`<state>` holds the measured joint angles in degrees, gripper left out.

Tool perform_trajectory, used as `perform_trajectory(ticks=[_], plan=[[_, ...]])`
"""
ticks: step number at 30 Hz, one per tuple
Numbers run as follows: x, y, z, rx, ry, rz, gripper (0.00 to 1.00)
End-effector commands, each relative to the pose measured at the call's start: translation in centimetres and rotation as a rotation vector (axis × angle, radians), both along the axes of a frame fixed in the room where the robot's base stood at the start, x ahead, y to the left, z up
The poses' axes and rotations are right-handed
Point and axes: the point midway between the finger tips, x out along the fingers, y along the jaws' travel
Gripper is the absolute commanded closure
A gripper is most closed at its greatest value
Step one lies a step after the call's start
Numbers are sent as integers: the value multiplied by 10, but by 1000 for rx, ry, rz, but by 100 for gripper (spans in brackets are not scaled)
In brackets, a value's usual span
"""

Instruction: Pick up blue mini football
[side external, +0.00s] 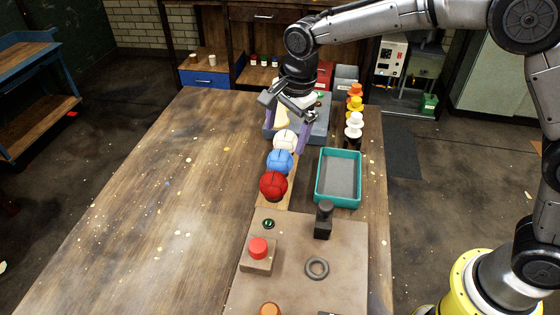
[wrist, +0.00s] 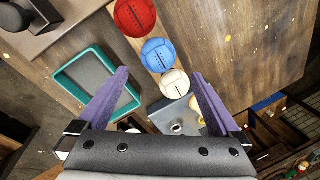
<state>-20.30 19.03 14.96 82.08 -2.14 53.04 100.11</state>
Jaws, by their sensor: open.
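The blue mini football (side external: 280,161) sits on a wooden board between a white ball (side external: 285,139) and a red ball (side external: 273,185), the three in a row. In the wrist view the blue ball (wrist: 158,55) lies beyond the fingertips, between the red ball (wrist: 135,17) and the white ball (wrist: 174,83). My gripper (side external: 287,143) is open, with its purple fingers spread wide on either side of the white ball's end of the row. It also shows in the wrist view (wrist: 160,75), with nothing held between the fingers. The blue ball is apart from the fingers.
A teal tray (side external: 339,205) stands right of the balls and looks empty. Several orange and white items (side external: 354,121) line the table's right edge. A red button box (side external: 257,264), a black post (side external: 323,225) and a ring (side external: 317,268) are in front. The table's left side is clear.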

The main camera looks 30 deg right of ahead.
Motion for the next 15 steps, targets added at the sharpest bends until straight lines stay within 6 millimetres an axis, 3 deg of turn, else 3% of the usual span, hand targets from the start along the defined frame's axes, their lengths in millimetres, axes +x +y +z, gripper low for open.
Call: perform_trajectory(ticks=[6,15], plan=[[7,1,-38,-1,2,-1,0],[10,2,-61,-1,2,-1,0]])
